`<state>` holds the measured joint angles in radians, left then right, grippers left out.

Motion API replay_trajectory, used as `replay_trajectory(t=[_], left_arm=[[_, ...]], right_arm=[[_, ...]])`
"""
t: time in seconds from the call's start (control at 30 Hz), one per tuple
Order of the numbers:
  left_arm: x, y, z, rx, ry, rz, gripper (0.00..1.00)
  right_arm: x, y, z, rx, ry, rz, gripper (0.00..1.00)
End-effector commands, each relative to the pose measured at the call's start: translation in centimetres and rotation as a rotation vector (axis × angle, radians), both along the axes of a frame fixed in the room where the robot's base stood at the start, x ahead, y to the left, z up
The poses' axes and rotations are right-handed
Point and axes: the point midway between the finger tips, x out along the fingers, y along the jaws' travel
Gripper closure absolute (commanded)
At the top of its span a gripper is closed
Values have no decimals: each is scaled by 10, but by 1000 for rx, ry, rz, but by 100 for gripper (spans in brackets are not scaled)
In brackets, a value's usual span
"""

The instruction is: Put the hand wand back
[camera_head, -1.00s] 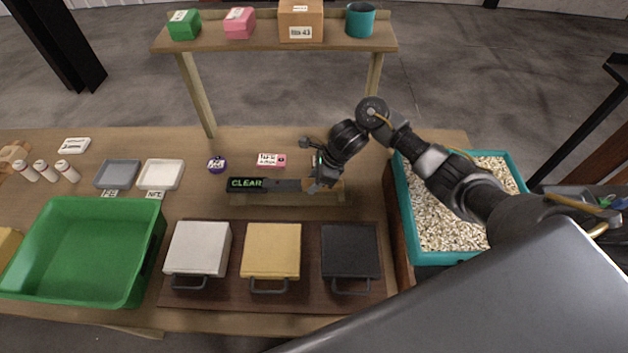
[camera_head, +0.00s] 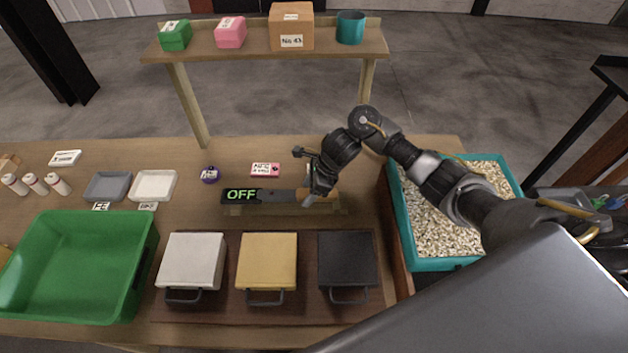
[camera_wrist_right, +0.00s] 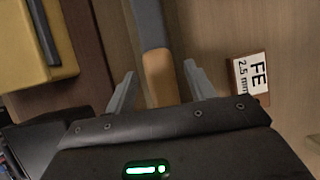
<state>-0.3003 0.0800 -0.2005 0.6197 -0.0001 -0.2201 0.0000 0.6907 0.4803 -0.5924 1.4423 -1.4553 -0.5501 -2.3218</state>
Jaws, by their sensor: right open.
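The hand wand (camera_head: 275,195) is a dark bar with a green display reading "OFF" at its left end. It lies level along a low wooden stand (camera_head: 240,210) in the middle of the table. My right gripper (camera_head: 312,198) is at the wand's right end. In the right wrist view, the fingers of my right gripper (camera_wrist_right: 158,80) are open, one on each side of the wand's tan handle (camera_wrist_right: 158,78), with gaps visible. My left gripper is not in view.
White (camera_head: 193,260), yellow (camera_head: 268,260) and black (camera_head: 346,258) lidded boxes stand in front of the stand. A green bin (camera_head: 80,262) is at left; a teal-rimmed tray of pellets (camera_head: 402,218) is at right.

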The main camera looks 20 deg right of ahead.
Motion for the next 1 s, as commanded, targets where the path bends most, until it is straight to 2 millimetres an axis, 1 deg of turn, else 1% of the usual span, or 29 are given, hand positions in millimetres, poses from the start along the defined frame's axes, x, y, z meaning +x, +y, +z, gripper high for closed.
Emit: replay_trajectory(t=[0.03, 0.13, 0.17, 0.2, 0.4, 0.6, 0.7, 0.8, 1.0], left_arm=[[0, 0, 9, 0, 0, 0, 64], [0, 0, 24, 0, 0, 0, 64], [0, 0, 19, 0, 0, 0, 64], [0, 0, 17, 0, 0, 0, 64], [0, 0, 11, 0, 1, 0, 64], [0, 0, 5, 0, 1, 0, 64], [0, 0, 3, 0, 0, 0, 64], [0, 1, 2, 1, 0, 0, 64], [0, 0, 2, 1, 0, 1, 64]], right_arm=[[0, 0, 7, 1, 0, 0, 46], [0, 0, 19, 2, 1, -1, 46], [1, -4, 21, -4, -6, 0, 46], [0, -9, 28, -6, -11, 3, 46], [-8, -27, 68, -6, -9, 2, 46], [-16, -41, 100, -3, -5, 1, 46], [-18, -44, 110, -2, -4, 1, 46], [-19, -46, 117, -1, -1, 0, 46], [-20, -47, 119, 0, 1, 0, 46]])
